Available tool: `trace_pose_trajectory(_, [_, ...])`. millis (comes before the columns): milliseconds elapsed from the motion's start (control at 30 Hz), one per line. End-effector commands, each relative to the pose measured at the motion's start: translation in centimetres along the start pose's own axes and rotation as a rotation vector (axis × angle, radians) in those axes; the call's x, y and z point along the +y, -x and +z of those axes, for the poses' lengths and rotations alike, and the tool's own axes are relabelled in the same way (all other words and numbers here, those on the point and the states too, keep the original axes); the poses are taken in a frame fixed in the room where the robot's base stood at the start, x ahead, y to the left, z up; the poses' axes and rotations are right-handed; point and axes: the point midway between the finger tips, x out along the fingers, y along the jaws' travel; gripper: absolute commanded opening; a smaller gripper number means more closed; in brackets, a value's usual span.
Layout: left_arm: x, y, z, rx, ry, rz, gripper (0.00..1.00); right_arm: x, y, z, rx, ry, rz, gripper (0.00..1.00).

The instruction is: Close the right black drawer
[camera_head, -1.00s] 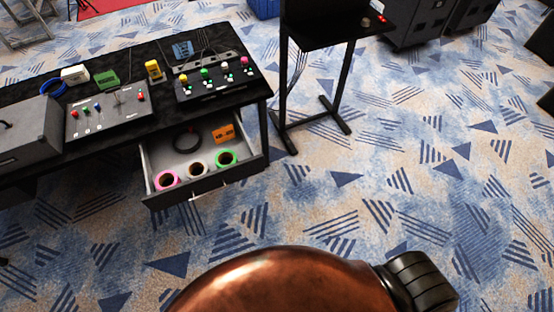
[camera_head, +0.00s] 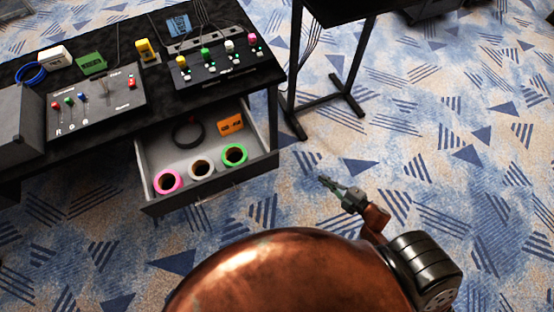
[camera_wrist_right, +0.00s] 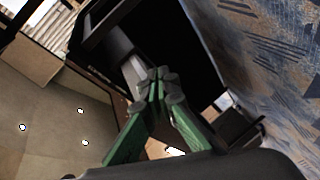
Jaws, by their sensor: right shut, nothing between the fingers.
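The black drawer (camera_head: 212,194) under the right end of the black table is pulled open. Its pale inside holds pink, white and green tape rolls, a black ring and an orange box. My right gripper (camera_head: 323,180) is shut and empty, over the carpet to the right of the drawer and apart from it. In the right wrist view its green fingers (camera_wrist_right: 158,75) meet at the tips, with dark furniture beyond them. My left gripper is not in view.
The black table (camera_head: 150,84) carries a control panel (camera_head: 97,103), a button box (camera_head: 222,62) and small boxes. A black stand (camera_head: 351,92) stands to the right of the table. Carpet in front of the drawer is clear.

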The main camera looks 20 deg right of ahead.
Motion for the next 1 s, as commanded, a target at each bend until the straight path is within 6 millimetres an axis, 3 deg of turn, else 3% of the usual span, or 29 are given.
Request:
trace_pose_trajectory(33, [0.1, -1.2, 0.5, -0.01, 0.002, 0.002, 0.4, 2.2, -0.4, -2.8, 0.108, 0.118, 0.029, 0.0])
trace_pose_trajectory(100, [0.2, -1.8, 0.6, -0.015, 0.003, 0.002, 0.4, 5.0, -0.3, -6.8, 0.24, 0.255, 0.066, 0.0])
trace_pose_trajectory(200, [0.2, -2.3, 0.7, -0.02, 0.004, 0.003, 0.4, 7.2, 0.3, -11.0, 0.372, 0.393, 0.1, 0.0])
trace_pose_trajectory(300, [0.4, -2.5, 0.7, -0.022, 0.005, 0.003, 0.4, 8.2, 0.8, -13.4, 0.445, 0.466, 0.118, 0.0])
trace_pose_trajectory(467, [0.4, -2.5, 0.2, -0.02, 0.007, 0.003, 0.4, 8.5, -0.1, -14.7, 0.47, 0.492, 0.126, 0.0])
trace_pose_trajectory(933, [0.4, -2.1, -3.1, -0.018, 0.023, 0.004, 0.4, 8.6, -8.2, -18.8, 0.467, 0.487, 0.128, 0.0])
trace_pose_trajectory(1000, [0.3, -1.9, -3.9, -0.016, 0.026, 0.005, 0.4, 9.0, -9.3, -18.2, 0.465, 0.488, 0.125, 0.0])
